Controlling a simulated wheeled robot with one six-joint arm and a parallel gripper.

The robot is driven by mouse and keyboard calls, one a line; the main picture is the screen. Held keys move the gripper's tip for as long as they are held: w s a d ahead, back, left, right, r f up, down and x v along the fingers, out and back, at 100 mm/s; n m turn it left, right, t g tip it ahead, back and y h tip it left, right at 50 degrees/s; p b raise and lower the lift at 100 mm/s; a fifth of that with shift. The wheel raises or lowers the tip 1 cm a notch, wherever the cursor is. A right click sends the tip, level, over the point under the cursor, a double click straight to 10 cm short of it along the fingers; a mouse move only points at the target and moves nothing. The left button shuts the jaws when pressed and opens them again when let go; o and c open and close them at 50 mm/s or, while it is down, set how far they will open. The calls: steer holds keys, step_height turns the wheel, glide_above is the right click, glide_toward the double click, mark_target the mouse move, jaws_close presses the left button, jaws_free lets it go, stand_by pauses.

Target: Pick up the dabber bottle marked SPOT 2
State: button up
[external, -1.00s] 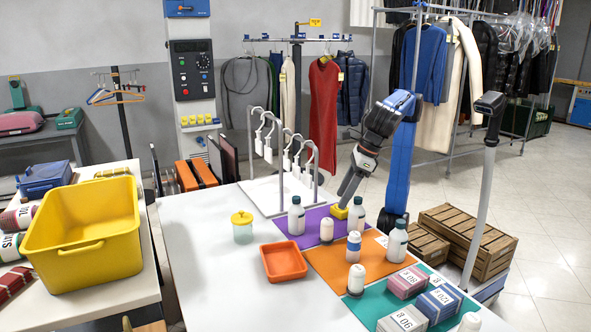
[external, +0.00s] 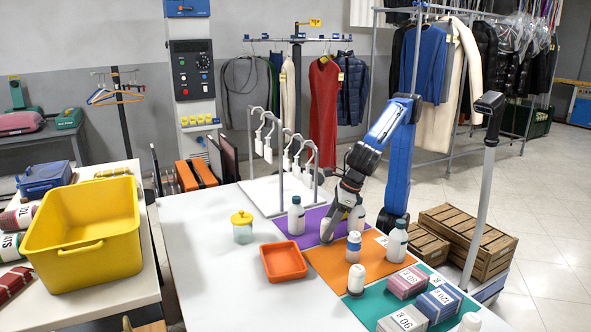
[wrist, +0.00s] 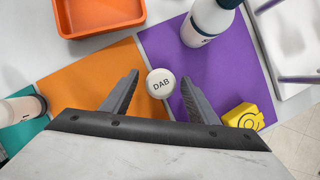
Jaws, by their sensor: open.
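In the wrist view a round white cap marked DAB (wrist: 160,83) is seen from above, at the seam of the orange and purple mats. My gripper (wrist: 158,85) is open, one finger on each side of the cap, with gaps visible. Two other small dabber bottles stand nearby: one with a blue band (external: 354,247) on the orange mat, and a white one (external: 356,279) near the teal mat. No SPOT number is legible on any of them.
A white bottle with a dark cap (external: 296,216) and a yellow object (wrist: 243,116) stand close by on the purple mat (wrist: 215,75). An orange tray (external: 284,263) and a yellow-lidded jar (external: 242,228) are to the left. Another dark-capped bottle (external: 397,241) stands right.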

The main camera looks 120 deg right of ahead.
steer(key=shift+w+f, duration=0.1)
steer(key=shift+f, duration=0.25)
steer(key=c, duration=1.3)
steer(key=shift+r, duration=0.1)
